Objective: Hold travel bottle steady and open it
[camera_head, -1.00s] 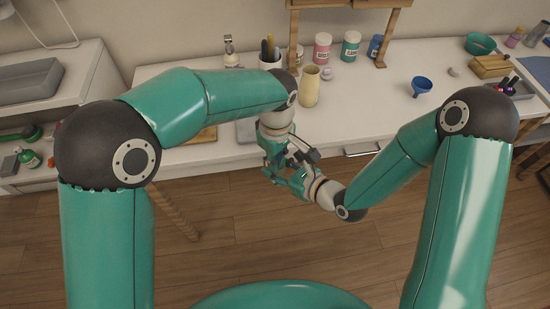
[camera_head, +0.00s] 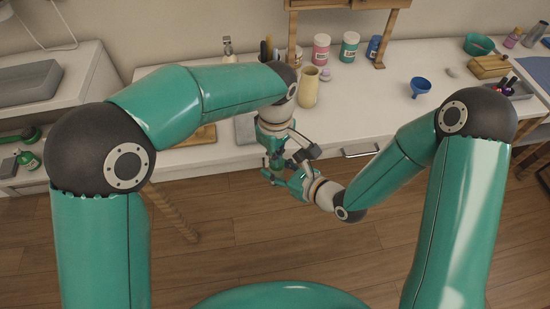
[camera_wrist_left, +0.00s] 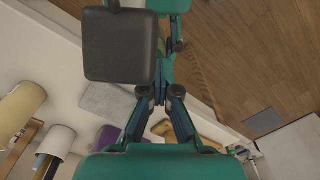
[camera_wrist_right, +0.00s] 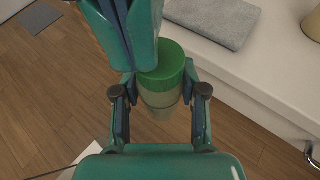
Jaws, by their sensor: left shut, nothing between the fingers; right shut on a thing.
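The travel bottle (camera_wrist_right: 158,103) has a green cap (camera_wrist_right: 163,66) and a pale, translucent body, and looks upright in the right wrist view. My right gripper (camera_wrist_right: 161,93) is shut on its body, a finger on each side. My left gripper (camera_wrist_left: 160,90) is shut and empty; in the right wrist view its green and dark fingers stand beside and partly in front of the cap. Whether they touch the cap cannot be told. In the head view both grippers meet in front of the counter, and the bottle is small and mostly hidden between them.
The white counter (camera_head: 355,125) lies just behind the grippers, with a drawer handle (camera_head: 362,151) on its front. A folded grey cloth (camera_wrist_right: 215,18) lies near its edge. A cream vase (camera_head: 308,88) and a blue funnel (camera_head: 420,87) stand farther back. Open wood floor lies below.

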